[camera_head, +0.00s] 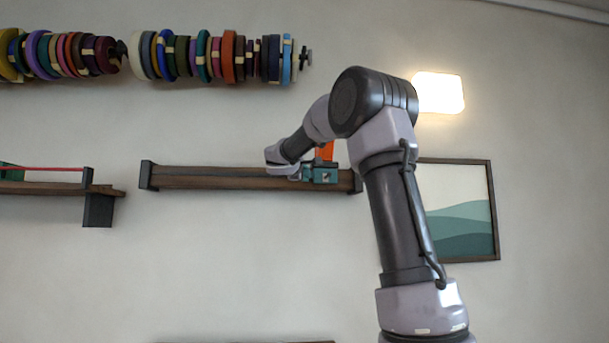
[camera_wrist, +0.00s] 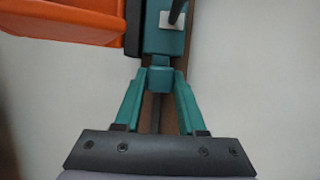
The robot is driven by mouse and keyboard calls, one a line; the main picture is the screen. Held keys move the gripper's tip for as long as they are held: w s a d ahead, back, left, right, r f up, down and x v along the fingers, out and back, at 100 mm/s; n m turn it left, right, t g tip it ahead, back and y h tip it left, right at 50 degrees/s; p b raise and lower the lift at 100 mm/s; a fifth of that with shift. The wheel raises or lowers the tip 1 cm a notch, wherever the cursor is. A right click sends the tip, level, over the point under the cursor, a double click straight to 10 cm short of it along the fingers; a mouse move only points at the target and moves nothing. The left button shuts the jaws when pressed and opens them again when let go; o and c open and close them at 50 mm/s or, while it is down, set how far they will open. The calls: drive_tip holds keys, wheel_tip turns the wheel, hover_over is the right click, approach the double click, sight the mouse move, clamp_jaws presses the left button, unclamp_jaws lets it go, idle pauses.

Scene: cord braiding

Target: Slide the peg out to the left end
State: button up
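The wooden rail (camera_head: 215,178) is fixed level on the wall with a dark end block at each end. A teal carriage (camera_head: 323,173), which I take to be the peg, sits on it near the right end. It also shows in the wrist view (camera_wrist: 163,42), with a small teal knob (camera_wrist: 160,79) facing me. An orange block (camera_head: 326,150) stands at its upper side. My gripper (camera_wrist: 160,76) has its teal fingers on both sides of the knob, seemingly closed on it. In the head view my arm partly hides the rail near the carriage.
The rail left of my gripper is bare to its left end block (camera_head: 147,175). A shelf with a red rod (camera_head: 45,169) is farther left. Spools (camera_head: 225,57) hang on a bar above. A framed picture (camera_head: 460,210) and a lit lamp (camera_head: 439,92) are at the right.

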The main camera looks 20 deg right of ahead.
clamp_jaws()
drive_tip(key=shift+f, duration=0.1)
idle(1.0)
